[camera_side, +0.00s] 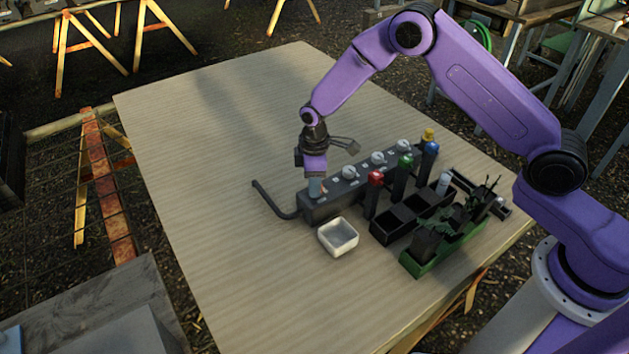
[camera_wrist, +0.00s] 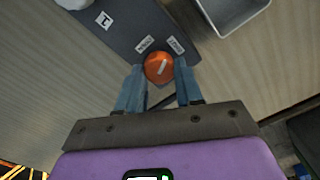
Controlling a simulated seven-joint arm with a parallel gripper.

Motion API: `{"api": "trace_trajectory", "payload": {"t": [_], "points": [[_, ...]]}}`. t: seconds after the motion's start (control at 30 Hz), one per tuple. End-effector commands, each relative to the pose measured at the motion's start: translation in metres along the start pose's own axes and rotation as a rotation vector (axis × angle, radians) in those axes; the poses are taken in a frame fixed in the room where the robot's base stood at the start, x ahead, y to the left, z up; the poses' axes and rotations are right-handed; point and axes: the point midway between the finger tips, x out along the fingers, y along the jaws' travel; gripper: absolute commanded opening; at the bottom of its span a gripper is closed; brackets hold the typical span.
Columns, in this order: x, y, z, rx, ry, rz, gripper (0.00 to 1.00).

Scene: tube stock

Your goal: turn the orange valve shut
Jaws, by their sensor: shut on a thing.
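The orange valve (camera_wrist: 158,68) is a round knob with a pale bar across its top, at the end of a dark grey manifold (camera_wrist: 130,25) in the wrist view. Small white labels with print sit beside the knob. My gripper (camera_wrist: 159,76) is shut on the knob, with one blue-grey finger on each side of it. In the side view my gripper (camera_side: 316,188) points down at the near left end of the manifold (camera_side: 345,192). The knob is hidden there behind the fingers. The bar on the knob lies slanted in the wrist view.
A white square bin (camera_side: 338,237) stands in front of the manifold. Red, green, blue and yellow-capped tubes stand behind a black rack (camera_side: 381,228). A green tray (camera_side: 412,266) with dark plants is at right. A bent dark pipe (camera_side: 268,200) leaves the manifold's left end. The table's left is clear.

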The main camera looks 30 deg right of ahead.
Motion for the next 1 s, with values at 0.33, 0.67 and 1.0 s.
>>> {"api": "trace_trajectory", "payload": {"t": [0.33,0.67,1.0], "points": [[-0.0004,0.0010,0.0005,0.275,-0.001,0.000,0.05],[-0.0004,0.0016,0.0011,0.413,-0.002,-0.001,0.05],[-0.0003,0.0016,0.0013,0.444,-0.002,-0.001,0.05]]}}
